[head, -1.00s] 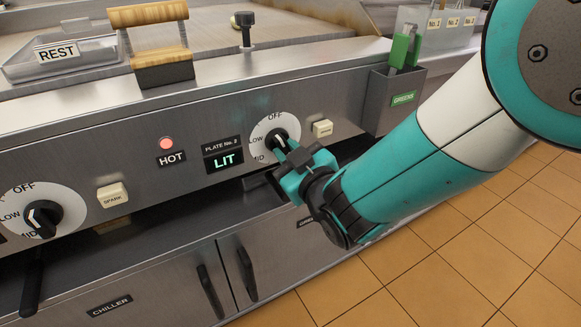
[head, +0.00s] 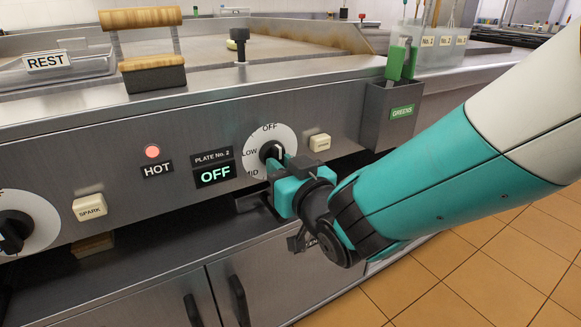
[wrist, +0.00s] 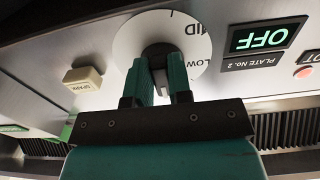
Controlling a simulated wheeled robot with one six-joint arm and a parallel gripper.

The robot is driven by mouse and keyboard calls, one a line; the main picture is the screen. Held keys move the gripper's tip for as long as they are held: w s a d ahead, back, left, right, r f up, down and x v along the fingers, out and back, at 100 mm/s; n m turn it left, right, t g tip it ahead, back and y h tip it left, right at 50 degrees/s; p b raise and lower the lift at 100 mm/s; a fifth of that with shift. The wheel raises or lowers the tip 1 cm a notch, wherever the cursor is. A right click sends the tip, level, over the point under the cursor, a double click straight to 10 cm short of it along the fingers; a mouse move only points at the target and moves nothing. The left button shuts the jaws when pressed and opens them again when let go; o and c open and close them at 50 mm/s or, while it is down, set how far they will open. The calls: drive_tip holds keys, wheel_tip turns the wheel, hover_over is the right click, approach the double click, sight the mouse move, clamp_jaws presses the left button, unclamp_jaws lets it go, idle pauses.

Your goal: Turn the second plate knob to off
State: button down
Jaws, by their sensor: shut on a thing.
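The second plate knob is a black knob (head: 271,151) on a white dial (head: 258,163) marked OFF, LOW and MID. The display (head: 216,176) under the "PLATE No. 2" label reads OFF in green. My gripper (head: 280,164) reaches the dial from the lower right and is shut on the knob. In the wrist view its two teal fingers (wrist: 163,80) sit on either side of the black knob (wrist: 158,54). The fingers partly hide the knob, so its exact pointer angle is hard to read.
A red lamp (head: 152,151) glows above the HOT label. Spark buttons (head: 320,142) flank the dials. Another knob (head: 14,232) is at far left. A dark recess lies below the panel.

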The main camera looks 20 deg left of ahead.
drive_tip(key=c, duration=1)
unclamp_jaws()
drive_tip(key=shift+c, duration=0.2)
drive_tip(key=b+v, duration=1.1)
drive_tip(key=v, duration=0.6)
drive_tip(key=shift+s, duration=0.25)
drive_tip(key=shift+d, duration=0.15)
